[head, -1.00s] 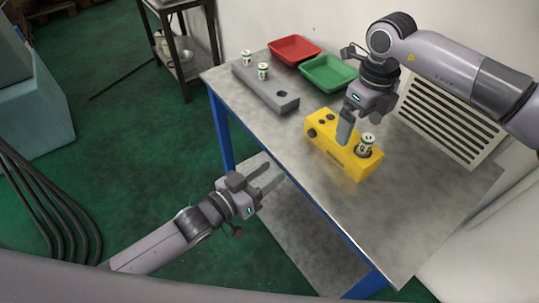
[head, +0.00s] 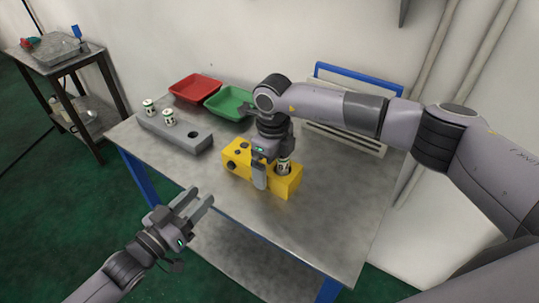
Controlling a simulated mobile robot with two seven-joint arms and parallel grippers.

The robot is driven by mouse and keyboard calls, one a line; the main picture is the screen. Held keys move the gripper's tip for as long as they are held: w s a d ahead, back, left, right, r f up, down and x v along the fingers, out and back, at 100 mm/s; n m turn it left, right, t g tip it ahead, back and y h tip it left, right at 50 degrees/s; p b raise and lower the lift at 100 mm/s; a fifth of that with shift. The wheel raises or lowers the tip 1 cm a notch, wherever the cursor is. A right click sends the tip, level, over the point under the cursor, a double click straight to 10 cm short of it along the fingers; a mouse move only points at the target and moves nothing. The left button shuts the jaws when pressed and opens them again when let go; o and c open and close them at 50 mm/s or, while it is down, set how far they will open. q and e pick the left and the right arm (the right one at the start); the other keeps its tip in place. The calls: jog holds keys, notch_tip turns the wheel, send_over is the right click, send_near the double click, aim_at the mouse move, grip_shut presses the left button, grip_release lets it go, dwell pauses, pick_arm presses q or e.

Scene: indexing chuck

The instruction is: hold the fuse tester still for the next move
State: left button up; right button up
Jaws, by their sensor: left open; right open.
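The fuse tester, a yellow block (head: 236,169) with dark knobs, sits on the metal table. A white and green fuse (head: 284,167) stands upright in its right end. My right gripper (head: 262,178) is open over the tester, with a finger in front of its near face beside the fuse. Whether it touches the tester cannot be told, and its other finger is hidden. My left gripper (head: 200,203) is open and empty off the table's front left edge, apart from the tester.
A grey rack (head: 178,136) holds two upright fuses (head: 169,117) and has an empty hole. A red tray (head: 195,88) and a green tray (head: 229,101) stand behind. The table (head: 330,225) is clear at the front right. A vented panel (head: 345,139) leans at the wall.

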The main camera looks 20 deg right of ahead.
jog(key=shift+f, duration=0.3)
jog(key=c, duration=1.1)
pick_arm(q)
grip_shut()
dwell(1.7)
